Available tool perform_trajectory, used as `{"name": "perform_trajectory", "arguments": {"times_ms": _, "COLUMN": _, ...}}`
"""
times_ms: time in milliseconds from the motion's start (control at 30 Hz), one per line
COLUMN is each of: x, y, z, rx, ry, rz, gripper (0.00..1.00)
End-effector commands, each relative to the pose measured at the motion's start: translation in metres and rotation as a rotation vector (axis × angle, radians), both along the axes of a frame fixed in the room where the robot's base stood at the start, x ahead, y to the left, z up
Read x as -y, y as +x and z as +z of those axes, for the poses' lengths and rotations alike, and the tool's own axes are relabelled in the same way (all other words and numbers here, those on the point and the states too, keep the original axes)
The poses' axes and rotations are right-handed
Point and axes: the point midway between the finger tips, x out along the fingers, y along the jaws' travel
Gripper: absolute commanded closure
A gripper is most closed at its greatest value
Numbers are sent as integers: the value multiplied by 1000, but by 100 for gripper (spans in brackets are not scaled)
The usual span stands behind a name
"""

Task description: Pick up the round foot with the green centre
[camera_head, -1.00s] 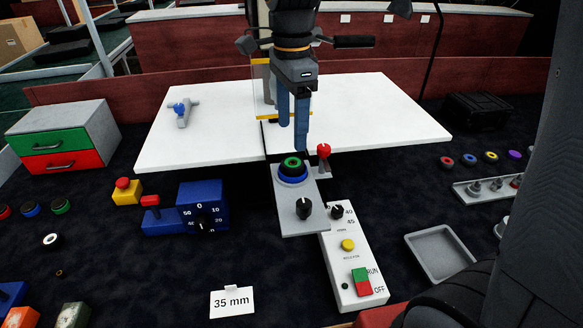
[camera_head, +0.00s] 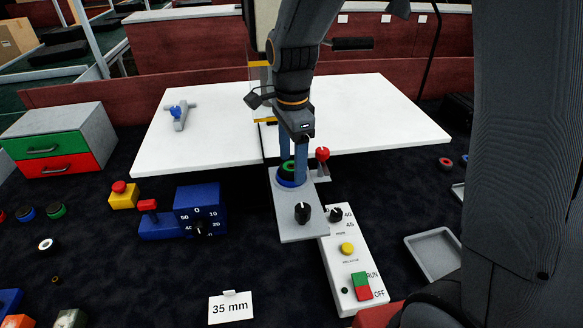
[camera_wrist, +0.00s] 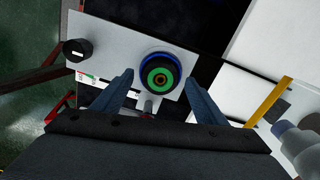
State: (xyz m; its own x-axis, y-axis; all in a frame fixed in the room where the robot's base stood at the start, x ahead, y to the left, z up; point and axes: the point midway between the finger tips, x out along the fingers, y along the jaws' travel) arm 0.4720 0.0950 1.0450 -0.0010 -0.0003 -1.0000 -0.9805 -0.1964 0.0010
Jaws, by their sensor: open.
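A round black foot with a green centre (camera_head: 289,166) sits on a blue ring (camera_head: 291,182) on a grey plate (camera_head: 300,224). In the wrist view the same foot (camera_wrist: 160,77) shows upper middle, with the blue ring (camera_wrist: 157,55) around it. My gripper (camera_head: 293,173) is open and points down close over the foot; one blue finger partly hides it in the head view. In the wrist view my gripper's fingertips (camera_wrist: 159,84) lie on either side of the foot, with visible gaps. Another black foot with green (camera_head: 56,210) lies at the far left.
A red-knobbed lever (camera_head: 322,154) stands close right of the foot, and a black knob (camera_head: 302,212) is on the plate's front. A blue dial box (camera_head: 199,208) is at left, a control panel (camera_head: 352,270) and grey tray (camera_head: 434,254) at right.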

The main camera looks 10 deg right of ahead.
Motion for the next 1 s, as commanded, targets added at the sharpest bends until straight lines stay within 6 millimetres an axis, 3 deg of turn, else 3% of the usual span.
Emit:
{"name": "perform_trajectory", "arguments": {"times_ms": 267, "x": -1, "y": 0, "z": -2, "rx": 1, "ry": 0, "rz": 1, "gripper": 35}}
{"name": "perform_trajectory", "arguments": {"times_ms": 533, "x": -1, "y": 0, "z": -2, "rx": 1, "ry": 0, "rz": 2, "gripper": 79}}
{"name": "perform_trajectory", "arguments": {"times_ms": 833, "x": -1, "y": 1, "z": 2, "rx": 3, "ry": 1, "rz": 1, "gripper": 79}}
{"name": "perform_trajectory", "arguments": {"times_ms": 1000, "x": -1, "y": 2, "z": 25, "rx": 7, "ry": 1, "rz": 2, "gripper": 79}}
